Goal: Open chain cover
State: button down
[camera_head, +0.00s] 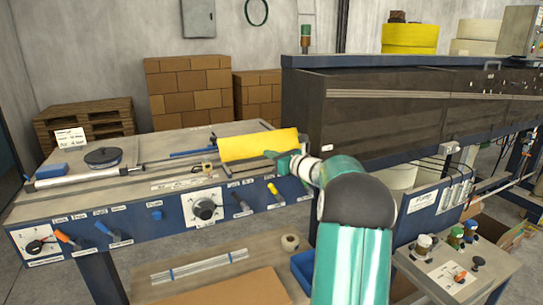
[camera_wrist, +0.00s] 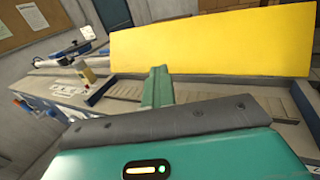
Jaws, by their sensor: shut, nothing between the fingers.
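The yellow chain cover (camera_head: 258,146) is at the right end of the bench, in front of the long dark machine. In the wrist view the cover (camera_wrist: 215,42) stands raised and tilted back, with a slatted channel (camera_wrist: 205,90) exposed below it. My gripper (camera_head: 283,157) is at the cover's lower right side in the head view. In the wrist view my gripper (camera_wrist: 158,72) is shut and empty, its fingertips over the channel close to the cover's lower edge. I cannot tell whether they touch the cover.
The blue-edged bench (camera_head: 90,190) carries a black round reel (camera_head: 103,157) and a white roller (camera_head: 80,177). Levers and a dial (camera_head: 205,209) line its front panel. The dark machine (camera_head: 400,110) stands behind at right. A control box (camera_head: 455,270) is at lower right.

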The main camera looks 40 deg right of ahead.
dwell(0.3)
jog(key=c, duration=1.2)
grip_release()
jog(key=shift+s, duration=0.1)
jog(key=s+d, duration=0.1)
jog(key=s, duration=1.2)
jog(key=shift+s+d, duration=0.2)
jog(key=shift+s, duration=0.05)
